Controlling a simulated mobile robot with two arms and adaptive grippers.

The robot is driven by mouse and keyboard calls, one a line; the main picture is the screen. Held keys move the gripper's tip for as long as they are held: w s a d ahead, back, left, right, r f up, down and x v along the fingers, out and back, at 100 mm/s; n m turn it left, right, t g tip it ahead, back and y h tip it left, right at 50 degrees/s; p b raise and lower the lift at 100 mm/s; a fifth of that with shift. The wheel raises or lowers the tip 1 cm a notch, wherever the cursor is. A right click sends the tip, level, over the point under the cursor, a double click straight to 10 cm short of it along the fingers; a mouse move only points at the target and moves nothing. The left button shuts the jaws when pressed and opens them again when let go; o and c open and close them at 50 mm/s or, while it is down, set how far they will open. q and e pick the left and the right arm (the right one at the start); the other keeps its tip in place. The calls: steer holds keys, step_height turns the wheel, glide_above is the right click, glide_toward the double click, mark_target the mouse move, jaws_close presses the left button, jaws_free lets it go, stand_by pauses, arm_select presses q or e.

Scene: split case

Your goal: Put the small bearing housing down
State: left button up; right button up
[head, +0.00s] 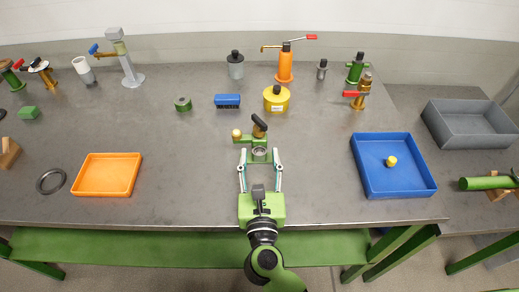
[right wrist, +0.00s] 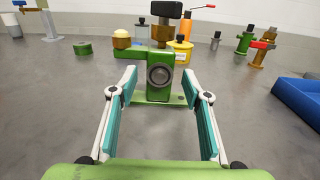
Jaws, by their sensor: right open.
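The small bearing housing (right wrist: 160,98) is a green block with a round metal-lined bore, on a flat green base. In the right wrist view it stands upright on the grey table, straight ahead. In the head view the housing (head: 258,156) is at the table's middle, near the fingertips. My right gripper (head: 259,165) is open, one finger on each side of the housing's front; it also shows in the right wrist view (right wrist: 163,80). I see gaps between fingers and block. My left gripper is not in view.
Just behind the housing are a black-topped brass knob (head: 259,126) and a yellow ball (head: 237,133) on a green arm; I cannot tell if they join it. A blue tray (head: 425,187) is right, an orange tray (head: 106,191) left. Table between them is mostly clear.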

steer(key=s+b, duration=0.1)
steer(key=s, duration=0.6)
steer(key=shift+f+b, duration=0.15)
steer(key=shift+b, duration=0.2)
steer(key=shift+s+r, duration=0.2)
steer(key=shift+s, duration=0.45)
steer(key=shift+f, duration=0.1)
